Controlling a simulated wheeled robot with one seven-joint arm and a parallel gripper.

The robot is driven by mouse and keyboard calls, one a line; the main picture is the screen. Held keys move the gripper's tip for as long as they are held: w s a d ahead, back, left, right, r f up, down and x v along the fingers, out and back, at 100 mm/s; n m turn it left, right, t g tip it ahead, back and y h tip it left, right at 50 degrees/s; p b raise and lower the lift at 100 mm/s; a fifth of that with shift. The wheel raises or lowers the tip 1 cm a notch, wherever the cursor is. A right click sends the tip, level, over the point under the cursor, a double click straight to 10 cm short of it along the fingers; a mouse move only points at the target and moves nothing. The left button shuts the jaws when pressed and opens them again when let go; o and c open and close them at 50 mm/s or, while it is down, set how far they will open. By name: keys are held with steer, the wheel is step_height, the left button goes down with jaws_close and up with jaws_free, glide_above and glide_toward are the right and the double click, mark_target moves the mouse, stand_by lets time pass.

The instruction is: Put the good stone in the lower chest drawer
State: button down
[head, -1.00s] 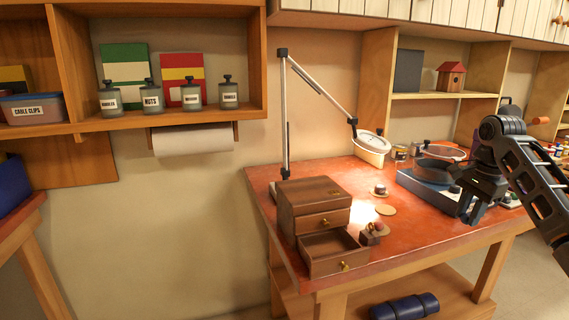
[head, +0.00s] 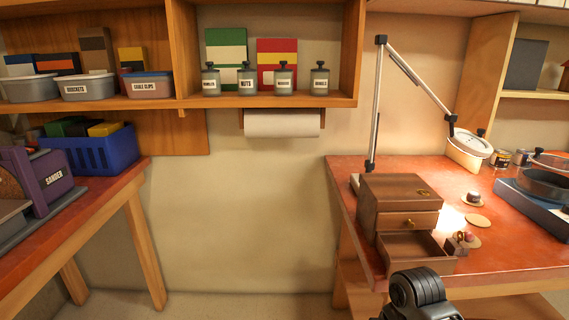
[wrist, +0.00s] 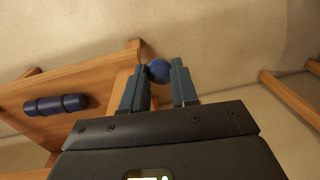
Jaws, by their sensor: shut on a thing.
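My gripper (wrist: 159,80) is shut on a dark blue rounded stone (wrist: 158,70), held between the fingertips in the wrist view. In the head view only part of my arm shows at the bottom edge; the gripper and the held stone are out of sight there. The small brown chest (head: 400,190) stands on the red-topped bench near its left end. Its lower drawer (head: 418,262) is pulled out, and the visible inside looks empty. Its upper drawer (head: 408,221) is shut.
Right of the chest are a bare round coaster (head: 478,220), a coaster with a small object (head: 473,198), and a small brown box with a reddish item (head: 462,240). A lamp (head: 375,110) rises behind the chest. Open floor lies between the two benches.

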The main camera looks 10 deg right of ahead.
steer(key=a+f+n, duration=0.2)
steer(key=a+f, duration=0.2)
steer(key=a, duration=0.2)
steer(key=shift+w+a+n, duration=0.35)
steer(key=shift+a+n, duration=0.05)
steer(key=shift+d, duration=0.15)
